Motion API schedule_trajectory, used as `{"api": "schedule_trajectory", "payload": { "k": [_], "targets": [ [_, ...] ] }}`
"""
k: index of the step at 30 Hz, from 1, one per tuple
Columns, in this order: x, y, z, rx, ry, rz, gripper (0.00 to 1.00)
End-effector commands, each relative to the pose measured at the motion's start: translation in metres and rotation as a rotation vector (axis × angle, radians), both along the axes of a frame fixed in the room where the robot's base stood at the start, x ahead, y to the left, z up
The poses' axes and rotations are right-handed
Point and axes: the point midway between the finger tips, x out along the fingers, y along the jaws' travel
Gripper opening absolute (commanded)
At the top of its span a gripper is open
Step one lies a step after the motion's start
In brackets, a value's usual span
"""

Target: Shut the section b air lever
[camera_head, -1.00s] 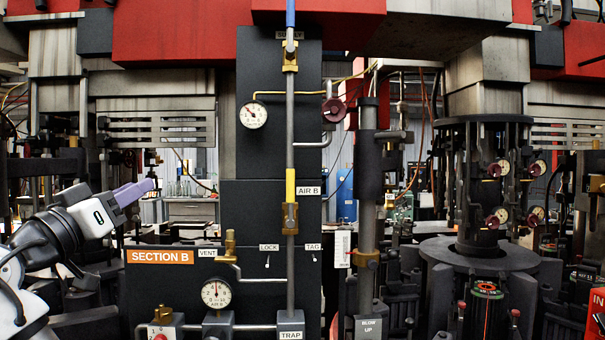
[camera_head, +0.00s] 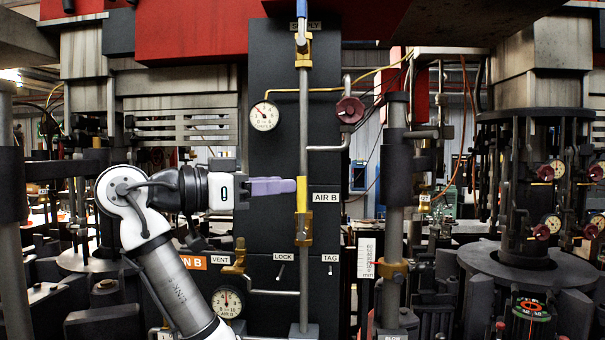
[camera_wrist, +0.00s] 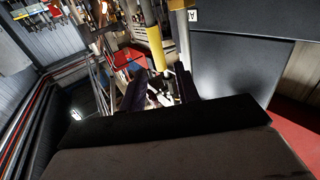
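The section B air lever is a yellow handle (camera_head: 303,193) on a brass valve (camera_head: 303,230), beside the AIR B label (camera_head: 326,197). It stands upright, in line with the vertical grey pipe. My gripper (camera_head: 292,186), with purple fingers, reaches in from the left at the handle's height, its tips close to the handle's left side. In the wrist view the two dark fingers (camera_wrist: 161,84) are apart with nothing held between them. The yellow handle (camera_wrist: 156,47) shows just beyond the fingertips there. I cannot tell whether a fingertip touches it.
A red round knob (camera_head: 350,109) and a gauge (camera_head: 264,116) sit above. LOCK and TAG toggles lie below on the dark panel (camera_head: 270,60). A lower gauge (camera_head: 227,301) and brass vent valve (camera_head: 236,258) are near my arm. A thick BLOW UP pipe (camera_head: 393,225) stands right.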

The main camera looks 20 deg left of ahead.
Motion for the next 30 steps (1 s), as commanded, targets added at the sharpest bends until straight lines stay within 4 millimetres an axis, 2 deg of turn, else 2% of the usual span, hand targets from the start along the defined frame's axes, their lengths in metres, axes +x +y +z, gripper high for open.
{"api": "schedule_trajectory", "payload": {
  "k": [3, 9, 21, 28, 30],
  "targets": [
    [0.018, -0.016, 0.002, 0.001, 0.001, -0.002, 0.32],
    [0.036, -0.031, 0.001, -0.001, 0.001, 0.000, 0.32],
    [0.042, -0.035, 0.000, -0.001, -0.001, 0.002, 0.32],
    [0.042, -0.035, 0.000, -0.001, -0.001, 0.002, 0.01],
    [0.042, -0.035, 0.000, -0.001, -0.001, 0.002, 0.00]
  ]
}}
